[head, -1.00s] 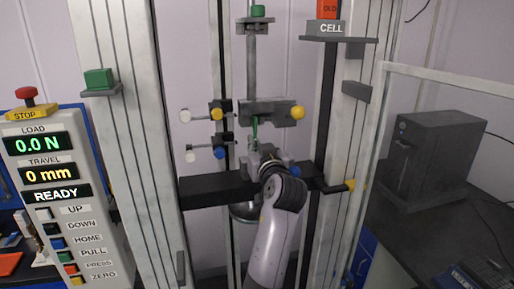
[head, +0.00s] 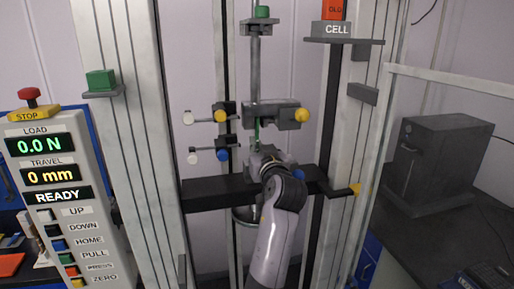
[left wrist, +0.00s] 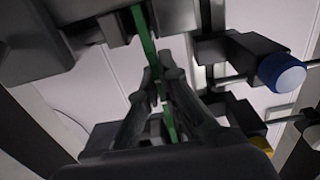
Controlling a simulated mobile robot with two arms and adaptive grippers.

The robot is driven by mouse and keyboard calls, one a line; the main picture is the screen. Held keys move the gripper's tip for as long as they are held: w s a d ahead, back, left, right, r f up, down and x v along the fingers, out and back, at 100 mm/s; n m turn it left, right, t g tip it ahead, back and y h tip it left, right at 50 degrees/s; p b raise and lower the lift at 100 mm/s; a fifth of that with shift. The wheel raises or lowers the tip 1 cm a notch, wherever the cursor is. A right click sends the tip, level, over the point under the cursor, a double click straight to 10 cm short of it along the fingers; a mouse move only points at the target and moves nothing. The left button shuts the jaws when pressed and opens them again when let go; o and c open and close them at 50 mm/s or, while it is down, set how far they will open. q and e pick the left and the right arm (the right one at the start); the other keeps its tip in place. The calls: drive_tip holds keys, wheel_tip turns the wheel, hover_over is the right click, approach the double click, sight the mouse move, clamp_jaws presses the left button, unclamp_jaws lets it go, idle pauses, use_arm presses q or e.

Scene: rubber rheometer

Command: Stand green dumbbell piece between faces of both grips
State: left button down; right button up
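The green dumbbell piece (head: 257,131) is a thin upright strip at the grips in the middle of the test frame. In the left wrist view the strip (left wrist: 144,34) runs between my fingers. My left gripper (left wrist: 162,86) is closed around it, a finger on each side. In the head view the gripper's tips are largely hidden by my own arm. The upper grip (head: 259,116) is a grey block with yellow knobs. The lower grip, with blue knobs (head: 223,155), is mostly hidden behind my gripper. I cannot tell whether the strip touches either grip's faces. My right gripper is not in view.
A black crossbar (head: 215,194) spans the frame below the grips. Pale uprights (head: 120,150) stand on both sides. A control panel (head: 55,185) reading 0.0 N and READY is at left. A dark box (head: 433,165) stands on the bench at right.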

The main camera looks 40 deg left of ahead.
use_arm(q)
drive_tip(key=c, duration=2.3)
unclamp_jaws()
drive_tip(key=o, duration=0.6)
